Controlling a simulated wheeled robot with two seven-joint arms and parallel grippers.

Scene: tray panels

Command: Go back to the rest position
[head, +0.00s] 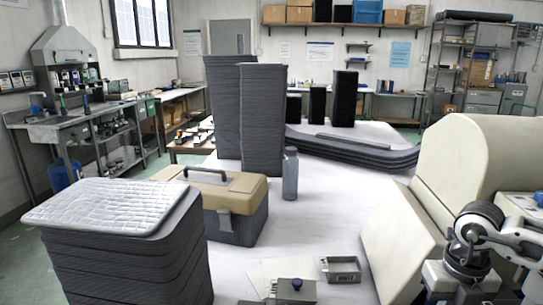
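Neither of my grippers shows in the head view, so I cannot see whether they are open or hold anything. At the near left stands a tall stack of dark grey panels (120,262), with a white quilted panel (108,206) lying flat on top. Two taller dark stacks stand further back, a front stack (262,125) and a rear stack (226,100).
A beige toolbox (225,203) and a grey bottle (290,175) stand mid-surface. Small metal fixtures (341,269) lie at the front. A large cream block (470,165) and a jointed mechanism (478,235) fill the right. The centre-right surface is clear.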

